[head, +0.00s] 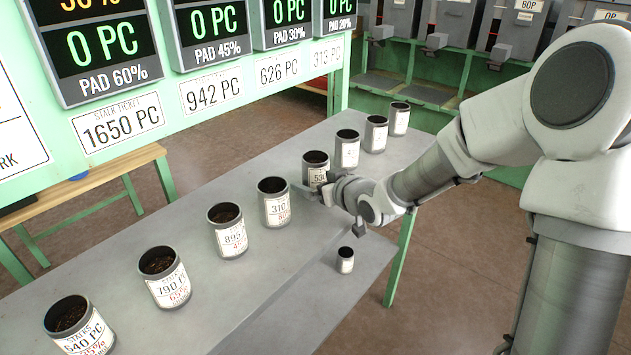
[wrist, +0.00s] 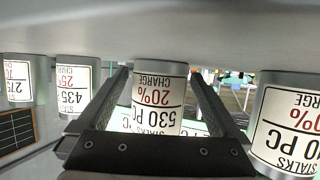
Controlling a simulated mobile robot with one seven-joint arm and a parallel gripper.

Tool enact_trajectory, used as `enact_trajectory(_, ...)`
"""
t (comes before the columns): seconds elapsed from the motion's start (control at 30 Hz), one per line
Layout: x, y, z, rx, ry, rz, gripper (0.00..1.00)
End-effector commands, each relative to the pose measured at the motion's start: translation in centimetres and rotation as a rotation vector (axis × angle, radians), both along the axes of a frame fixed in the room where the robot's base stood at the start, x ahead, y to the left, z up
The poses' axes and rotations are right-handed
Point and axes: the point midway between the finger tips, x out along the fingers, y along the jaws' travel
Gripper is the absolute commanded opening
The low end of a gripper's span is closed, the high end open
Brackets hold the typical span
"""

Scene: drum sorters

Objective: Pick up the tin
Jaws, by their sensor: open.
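Several grey tins with white labels stand in a row on the grey table. My gripper (head: 322,190) is open, close to the tin marked 530 PC (head: 315,170), whose label it partly covers in the head view. In the wrist view, that tin (wrist: 158,100) appears upside down between the two open fingers of my gripper (wrist: 159,76), with the label reading 20% charge. The fingers look apart from its sides; contact cannot be told. The tin marked 310 PC (head: 274,202) is the neighbour to the left, seen at the right in the wrist view (wrist: 288,125).
More tins stand along the row, including one marked 895 (head: 228,229) and one marked 790 PC (head: 163,276). A small tin (head: 345,260) sits on a lower grey shelf (head: 310,310). A green frame with display boards (head: 212,35) rises behind the table (head: 120,235).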

Motion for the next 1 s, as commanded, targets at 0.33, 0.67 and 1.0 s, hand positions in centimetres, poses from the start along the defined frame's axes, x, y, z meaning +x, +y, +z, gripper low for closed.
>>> enact_trajectory(0.33, 0.33, 0.19, -0.12, -0.001, 0.001, -0.001, 0.89)
enact_trajectory(0.67, 0.32, 0.18, -0.12, -0.001, 0.001, -0.001, 0.30)
enact_trajectory(1.0, 0.32, 0.18, -0.07, 0.000, 0.000, -0.001, 0.14)
